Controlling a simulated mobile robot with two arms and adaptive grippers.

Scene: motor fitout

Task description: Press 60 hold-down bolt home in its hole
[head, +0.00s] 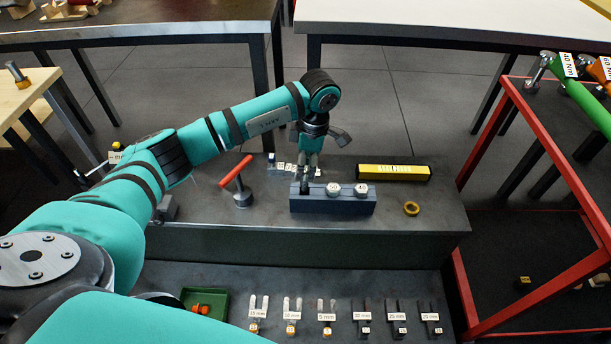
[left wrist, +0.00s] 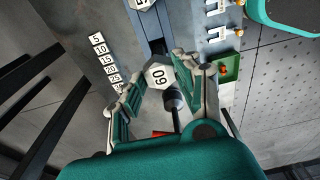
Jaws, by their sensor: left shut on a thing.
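My left gripper (head: 308,168) points down over the left end of a blue-grey block (head: 333,206) on the dark bench. In the left wrist view its fingers (left wrist: 160,75) are shut on the hex head of the 60 hold-down bolt (left wrist: 158,77), whose label shows. The bolt is at the block's left end in the head view, below the fingers. Its hole and shank are mostly hidden, so I cannot tell how deep it sits. Two other hex-headed bolts, a middle one (head: 333,189) and a right one labelled 40 (head: 361,189), stand in the block. My right gripper is not in view.
A red-handled tool (head: 238,178) stands left of the block. A yellow bar (head: 393,172) lies behind right, and a yellow ring (head: 411,208) lies right. Labelled shims (head: 326,316) and a green tray (head: 205,303) are in front. A red frame (head: 560,170) stands right.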

